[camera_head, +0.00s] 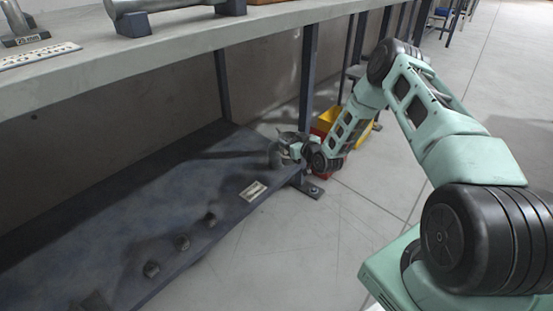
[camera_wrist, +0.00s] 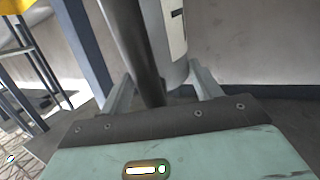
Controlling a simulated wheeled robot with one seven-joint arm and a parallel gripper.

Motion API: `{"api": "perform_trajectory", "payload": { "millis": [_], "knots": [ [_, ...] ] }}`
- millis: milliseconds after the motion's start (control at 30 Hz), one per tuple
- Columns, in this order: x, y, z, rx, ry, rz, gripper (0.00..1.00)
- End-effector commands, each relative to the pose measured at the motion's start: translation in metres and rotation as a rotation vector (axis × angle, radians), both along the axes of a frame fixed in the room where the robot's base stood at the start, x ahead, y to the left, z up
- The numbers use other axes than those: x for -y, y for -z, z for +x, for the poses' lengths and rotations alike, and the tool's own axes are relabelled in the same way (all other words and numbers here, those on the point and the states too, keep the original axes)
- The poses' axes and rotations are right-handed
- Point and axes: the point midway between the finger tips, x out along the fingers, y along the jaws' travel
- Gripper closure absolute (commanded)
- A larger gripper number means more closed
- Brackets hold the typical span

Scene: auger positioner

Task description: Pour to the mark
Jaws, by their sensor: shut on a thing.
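My gripper (camera_head: 298,150) is low at the far right end of the lower shelf (camera_head: 150,190). In the wrist view my gripper (camera_wrist: 163,92) has its two fingers on either side of a dark upright bar. This bar looks like the handle (camera_wrist: 138,50) of a grey round vessel (camera_wrist: 165,35) with a pale panel and a dark mark on its side. The vessel (camera_head: 280,154) is small and partly hidden in the head view, and its contents do not show. It looks upright, and I cannot tell whether it touches the shelf.
Several dark knobs (camera_head: 182,243) and a pale label (camera_head: 253,190) lie along the shelf's front edge. A bench top (camera_head: 130,45) overhangs the shelf, with metal fixtures on it. A dark post (camera_head: 308,80) and yellow (camera_head: 328,119) and red bins stand close by. Floor in front is clear.

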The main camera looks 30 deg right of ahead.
Motion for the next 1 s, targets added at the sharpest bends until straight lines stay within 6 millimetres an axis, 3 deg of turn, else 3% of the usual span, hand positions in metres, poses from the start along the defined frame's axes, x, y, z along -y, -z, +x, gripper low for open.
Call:
{"api": "perform_trajectory", "payload": {
  "millis": [1000],
  "knots": [
    [-0.0002,-0.0064,0.0015,-0.044,0.000,-0.017,0.89]
  ]
}}
